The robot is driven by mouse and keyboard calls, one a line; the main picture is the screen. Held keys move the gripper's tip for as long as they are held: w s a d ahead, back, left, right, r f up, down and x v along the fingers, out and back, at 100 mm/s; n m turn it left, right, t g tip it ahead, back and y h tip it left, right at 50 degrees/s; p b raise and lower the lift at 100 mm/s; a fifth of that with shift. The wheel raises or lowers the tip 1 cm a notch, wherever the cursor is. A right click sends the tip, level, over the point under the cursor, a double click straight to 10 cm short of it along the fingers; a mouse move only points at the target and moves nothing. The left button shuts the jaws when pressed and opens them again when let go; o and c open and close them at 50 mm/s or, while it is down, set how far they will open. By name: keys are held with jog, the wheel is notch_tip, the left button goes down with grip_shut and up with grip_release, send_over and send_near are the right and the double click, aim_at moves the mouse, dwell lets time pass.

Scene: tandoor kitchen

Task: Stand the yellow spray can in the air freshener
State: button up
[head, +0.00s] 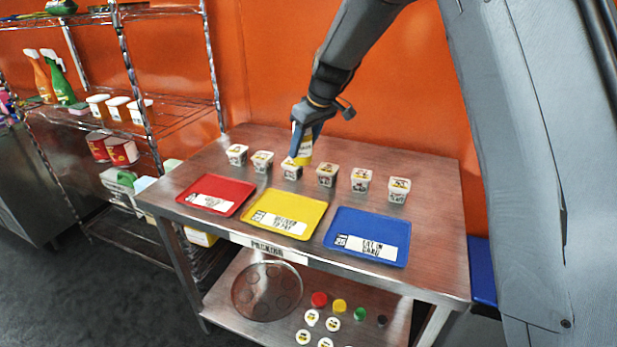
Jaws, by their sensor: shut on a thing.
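My gripper (304,127) is over the back part of the steel table. The can's lower end is close to the third white cup (291,169) from the left in the row. I cannot tell whether they touch. The upper part of the can is hidden by my gripper. I cannot make out anything that is clearly an air freshener.
The steel table (440,230) carries a row of several small labelled cups. In front lie a red tray (228,184), a yellow tray (308,226) and a blue tray (392,255). A lower shelf holds a round pan (267,291) and coloured lids. A wire rack (180,112) stands left.

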notch_tip(320, 180, down, 9)
jog(key=shift+r+p, duration=0.2)
jog(key=shift+p, duration=1.05)
jog(key=shift+f, duration=0.2)
jog(key=shift+f, duration=0.2)
jog(key=o, duration=0.9)
jog(key=shift+d, duration=0.1)
jog(key=shift+r, duration=0.15)
